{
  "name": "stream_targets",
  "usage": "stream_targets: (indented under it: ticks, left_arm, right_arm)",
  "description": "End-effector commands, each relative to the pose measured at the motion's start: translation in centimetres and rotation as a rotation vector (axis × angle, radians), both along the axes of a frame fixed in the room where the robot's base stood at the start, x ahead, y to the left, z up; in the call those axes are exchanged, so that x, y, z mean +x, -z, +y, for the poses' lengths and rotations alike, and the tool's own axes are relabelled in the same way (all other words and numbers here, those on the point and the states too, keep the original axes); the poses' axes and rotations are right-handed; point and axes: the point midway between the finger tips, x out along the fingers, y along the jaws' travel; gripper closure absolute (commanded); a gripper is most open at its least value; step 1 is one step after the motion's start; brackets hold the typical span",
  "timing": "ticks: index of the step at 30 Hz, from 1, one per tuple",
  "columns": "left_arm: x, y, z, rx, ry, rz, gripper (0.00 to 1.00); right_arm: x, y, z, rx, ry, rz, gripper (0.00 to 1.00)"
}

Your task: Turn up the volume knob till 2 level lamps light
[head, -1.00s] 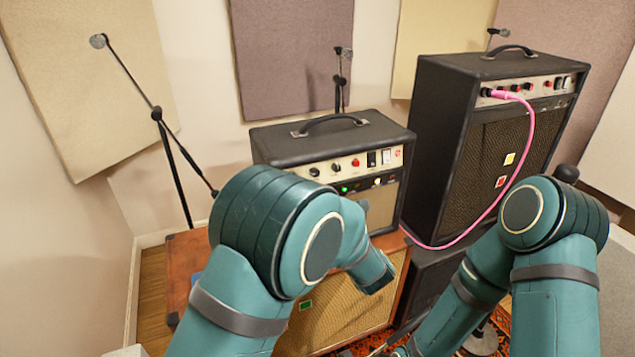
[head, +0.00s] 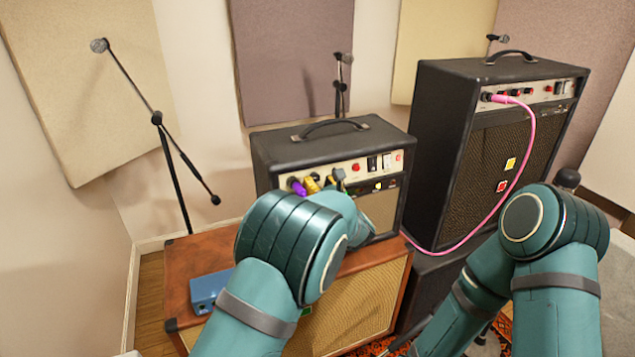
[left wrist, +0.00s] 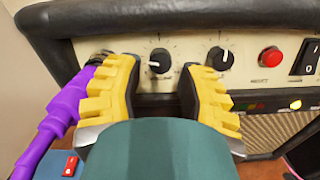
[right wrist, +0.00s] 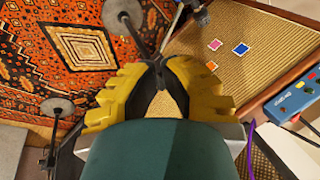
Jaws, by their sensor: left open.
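The small black amp (head: 275,152) stands on a brown cabinet. In the left wrist view, its cream panel has a black knob (left wrist: 160,61) with a white pointer and a second black knob (left wrist: 220,58) to its right; I cannot read their labels. My left gripper (left wrist: 158,72) is open, its yellow fingers on either side of the first knob; I cannot tell whether they touch it. It also shows at the panel in the head view (head: 325,183). My right gripper (right wrist: 156,64) is shut and empty.
A purple cable (left wrist: 62,105) runs beside the left finger to the panel's left end. A taller amp (head: 445,110) with a pink cable (head: 531,140) stands to the right. A blue box (head: 207,290) lies on the brown cabinet (head: 200,258). A microphone stand (head: 168,155) is at left.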

Motion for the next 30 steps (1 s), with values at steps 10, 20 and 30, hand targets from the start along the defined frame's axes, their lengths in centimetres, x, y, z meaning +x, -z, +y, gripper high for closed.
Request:
stream_targets:
  ticks: [10, 20, 30]
  left_arm:
    - [1.47, 0.01, 0.6, 0.001, 0.0, 0.0, 0.62]
    - [1.44, 0.01, 0.57, 0.001, 0.001, 0.001, 1.0]
    - [1.47, -0.02, 0.7, 0.028, 0.007, 0.013, 1.0]
  right_arm:
    - [0.03, 0.06, 0.0, 0.0, 0.0, -0.001, 1.0]
    - [0.02, 0.06, 0.0, 0.0, 0.0, 0.0, 1.0]
    - [0.02, 0.06, 0.0, 0.0, 0.0, 0.0, 1.0]
